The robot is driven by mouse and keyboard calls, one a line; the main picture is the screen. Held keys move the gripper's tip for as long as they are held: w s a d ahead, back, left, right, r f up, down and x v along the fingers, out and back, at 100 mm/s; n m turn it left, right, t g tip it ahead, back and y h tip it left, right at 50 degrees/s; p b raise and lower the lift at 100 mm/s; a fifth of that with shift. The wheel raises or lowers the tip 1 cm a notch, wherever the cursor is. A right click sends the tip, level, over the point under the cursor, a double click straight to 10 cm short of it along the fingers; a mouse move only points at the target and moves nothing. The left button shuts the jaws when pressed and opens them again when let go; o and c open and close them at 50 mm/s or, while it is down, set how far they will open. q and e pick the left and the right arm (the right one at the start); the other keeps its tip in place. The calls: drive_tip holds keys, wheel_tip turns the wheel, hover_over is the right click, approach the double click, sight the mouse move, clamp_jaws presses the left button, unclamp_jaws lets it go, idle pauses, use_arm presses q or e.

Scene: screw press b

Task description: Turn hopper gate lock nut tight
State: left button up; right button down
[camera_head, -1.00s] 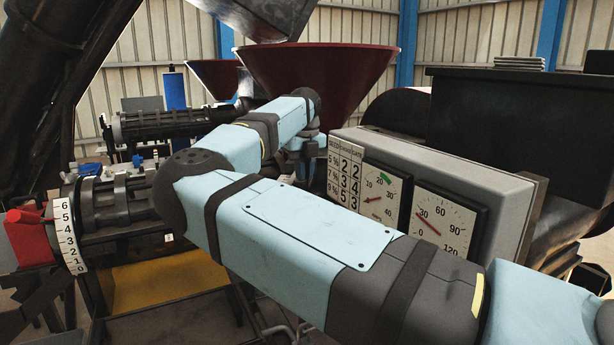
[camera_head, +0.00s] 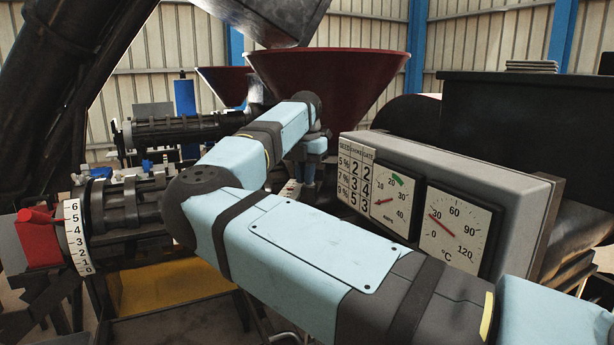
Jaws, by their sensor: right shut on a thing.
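The dark red hopper (camera_head: 327,75) stands at the centre back. My right arm reaches across the view to below the hopper. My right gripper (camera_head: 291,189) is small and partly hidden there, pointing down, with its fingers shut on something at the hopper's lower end. The lock nut itself cannot be made out; the gripper and arm cover that spot. My left gripper is not in view.
A grey panel (camera_head: 520,185) with two dials and a number table stands right of my arm. A barrel (camera_head: 185,128) and a second hopper (camera_head: 225,82) are behind. A yellow tray (camera_head: 175,288) lies below.

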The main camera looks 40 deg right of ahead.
drive_tip(key=shift+r+m, duration=0.25)
drive_tip(key=shift+m, duration=0.15)
drive_tip(key=c, duration=1.3)
unclamp_jaws()
drive_tip(key=shift+w, duration=0.1)
drive_tip(key=shift+c, duration=0.2)
drive_tip(key=shift+o, duration=0.7)
drive_tip(key=shift+d+f, duration=0.1)
drive_tip(key=shift+f, duration=0.15)
drive_tip(key=shift+r, duration=0.1)
wheel_tip(320, 180, up, 14)
drive_tip(key=shift+f, duration=0.2)
